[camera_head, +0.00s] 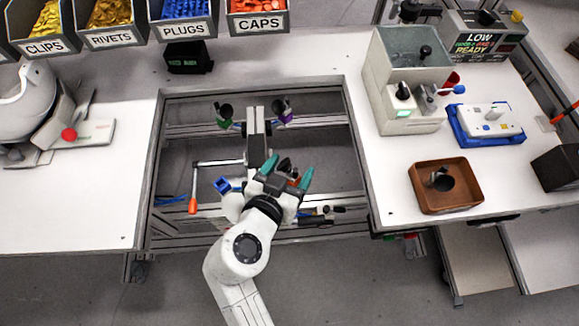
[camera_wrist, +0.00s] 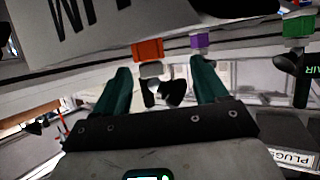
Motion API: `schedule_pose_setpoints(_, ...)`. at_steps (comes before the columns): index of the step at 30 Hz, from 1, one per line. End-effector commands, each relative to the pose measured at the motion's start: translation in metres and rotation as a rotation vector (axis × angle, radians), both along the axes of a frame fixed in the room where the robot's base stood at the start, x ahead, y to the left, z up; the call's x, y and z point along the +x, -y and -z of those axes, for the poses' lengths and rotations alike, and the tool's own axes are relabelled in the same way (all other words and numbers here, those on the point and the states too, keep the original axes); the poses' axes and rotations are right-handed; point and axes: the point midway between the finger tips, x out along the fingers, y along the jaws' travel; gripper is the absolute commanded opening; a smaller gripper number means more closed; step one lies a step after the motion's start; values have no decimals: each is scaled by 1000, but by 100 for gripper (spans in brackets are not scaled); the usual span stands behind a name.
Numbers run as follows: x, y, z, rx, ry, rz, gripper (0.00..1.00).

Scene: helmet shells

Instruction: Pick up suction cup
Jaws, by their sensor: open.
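My gripper (camera_head: 287,174) is open, its two teal fingers spread over the recess in the middle of the bench. A dark suction cup (camera_head: 284,164) shows between or just behind the fingers, with a bit of orange beside it. In the wrist view, my gripper (camera_wrist: 161,72) has a black cup (camera_wrist: 174,92) between its fingers, near an orange block (camera_wrist: 147,50). I cannot tell whether the fingers touch it. Other dark cups sit by a green mount (camera_head: 226,123) and a purple mount (camera_head: 287,118). Another dark cup-like part (camera_head: 441,180) lies in the brown tray (camera_head: 425,205).
Bins of clips, rivets, plugs (camera_head: 184,31) and caps stand at the back. A grey box machine (camera_head: 405,118) and a blue-edged fixture (camera_head: 462,135) stand on the right bench. A white helmet shell (camera_head: 28,100) is at left. Metal frame rails (camera_head: 350,150) edge the recess.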

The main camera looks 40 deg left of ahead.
Motion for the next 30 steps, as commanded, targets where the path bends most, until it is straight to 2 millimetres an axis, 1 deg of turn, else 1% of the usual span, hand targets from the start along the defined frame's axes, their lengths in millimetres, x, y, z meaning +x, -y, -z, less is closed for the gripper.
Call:
schedule_pose_setpoints(2, 0, 0, 0, 0, 0, 0, 71)
schedule_pose_setpoints(15, 0, 0, 0, 0, -1, 0, 29)
schedule_pose_setpoints(18, 0, 0, 0, -1, -1, 1, 21)
schedule_pose_setpoints(26, 0, 0, -1, 0, 0, 1, 21)
schedule_pose_setpoints(30, 0, 0, -8, 3, 1, 3, 21)
